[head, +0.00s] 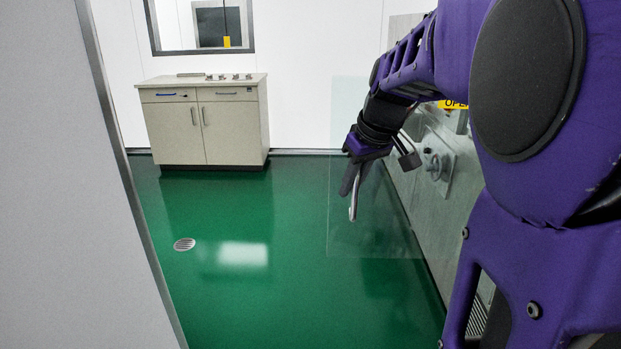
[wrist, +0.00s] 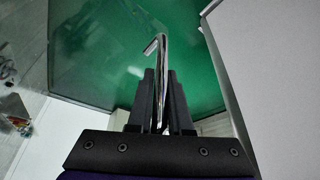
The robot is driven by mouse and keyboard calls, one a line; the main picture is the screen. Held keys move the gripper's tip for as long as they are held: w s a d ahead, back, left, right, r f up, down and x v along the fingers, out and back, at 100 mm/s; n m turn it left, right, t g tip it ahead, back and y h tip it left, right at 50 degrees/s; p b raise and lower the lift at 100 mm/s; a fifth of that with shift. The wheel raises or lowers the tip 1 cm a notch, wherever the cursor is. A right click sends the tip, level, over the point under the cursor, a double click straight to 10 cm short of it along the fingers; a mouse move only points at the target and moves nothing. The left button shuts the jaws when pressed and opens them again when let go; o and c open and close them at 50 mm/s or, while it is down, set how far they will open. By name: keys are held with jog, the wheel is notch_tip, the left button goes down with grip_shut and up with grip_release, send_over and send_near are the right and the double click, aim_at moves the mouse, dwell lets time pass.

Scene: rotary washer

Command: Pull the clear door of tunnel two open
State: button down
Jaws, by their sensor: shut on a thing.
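The clear door (head: 340,130) is a see-through pane in the head view. It stands out from the grey machine wall on the right, over the green floor. My gripper (head: 350,186) is at the pane, pointing down. It is shut on a silver bent bar (head: 354,206), which looks like the door's handle. In the wrist view the bar (wrist: 163,48) runs up between the two dark fingers of my gripper (wrist: 160,76) and hooks left at its top. The tunnel opening and the pane's hinge side are hidden behind my arm.
The machine wall (head: 420,190) with a grey fitting (head: 438,160) and a yellow sign (head: 453,104) is at right. A cabinet (head: 205,125) stands at the back. A pale panel (head: 70,200) fills the left. The green floor (head: 270,290) between is clear, with a round drain (head: 184,244).

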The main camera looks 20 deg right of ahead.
jog(key=shift+r, duration=0.15)
jog(key=c, duration=1.1)
grip_release()
